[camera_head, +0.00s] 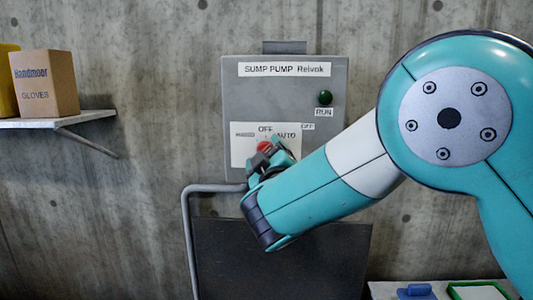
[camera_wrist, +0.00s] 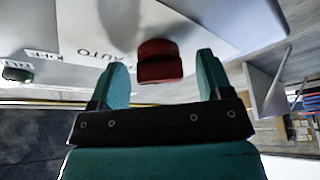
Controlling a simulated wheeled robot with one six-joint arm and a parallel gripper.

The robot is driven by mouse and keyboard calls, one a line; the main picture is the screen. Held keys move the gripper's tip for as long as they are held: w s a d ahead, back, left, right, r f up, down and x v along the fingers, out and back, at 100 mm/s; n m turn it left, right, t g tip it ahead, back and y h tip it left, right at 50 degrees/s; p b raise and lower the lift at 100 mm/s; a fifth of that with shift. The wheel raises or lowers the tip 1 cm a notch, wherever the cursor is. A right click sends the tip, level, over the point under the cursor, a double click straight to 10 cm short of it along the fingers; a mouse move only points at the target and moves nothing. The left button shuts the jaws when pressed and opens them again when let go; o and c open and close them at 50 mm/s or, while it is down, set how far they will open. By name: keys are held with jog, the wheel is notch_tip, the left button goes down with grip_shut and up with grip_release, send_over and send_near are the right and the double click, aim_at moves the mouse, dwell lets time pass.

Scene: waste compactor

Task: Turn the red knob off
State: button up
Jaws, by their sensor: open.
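The red knob (camera_head: 264,147) is on the white label plate of a grey sump pump control box (camera_head: 235,95) on the wall. My gripper (camera_head: 272,157) is in front of it and hides much of it in the head view. In the wrist view the red knob (camera_wrist: 160,62) shows between the two teal fingers of my gripper (camera_wrist: 161,72), with gaps on both sides. The fingers are open and hold nothing. The words OFF and AUTO stand printed above the knob in the head view. The knob's exact pointing direction cannot be made out.
A green RUN light (camera_head: 325,97) is at the box's upper right. A grey pipe rail (camera_head: 188,240) and a dark panel (camera_head: 285,265) are below. A shelf (camera_head: 60,121) with a glove carton (camera_head: 45,83) is at the left. A table (camera_head: 385,289) is at the lower right.

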jog(key=c, duration=0.9)
jog(key=shift+r+n+p, duration=0.2)
jog(key=shift+n+p, duration=0.1)
jog(key=shift+p, duration=0.3)
jog(key=shift+r+n+g+p, duration=0.15)
jog(key=shift+n+g+p, duration=0.35)
jog(key=shift+p, duration=0.55)
jog(key=n+p, duration=0.2)
jog(key=p, duration=0.1)
jog(key=n+g+y+p, duration=0.1)
jog(key=p, duration=0.2)
jog(key=shift+d+r+n, duration=0.1)
jog(key=shift+r+n, duration=0.1)
jog(key=shift+n, duration=0.2)
jog(key=n+g+p, duration=0.1)
jog(key=n+p, duration=0.1)
jog(key=p, duration=0.3)
jog(key=shift+n, duration=0.4)
jog(key=shift+f+n+g+p, duration=0.25)
jog(key=shift+n+p, duration=0.35)
jog(key=shift+p, duration=0.3)
jog(key=shift+f, duration=0.1)
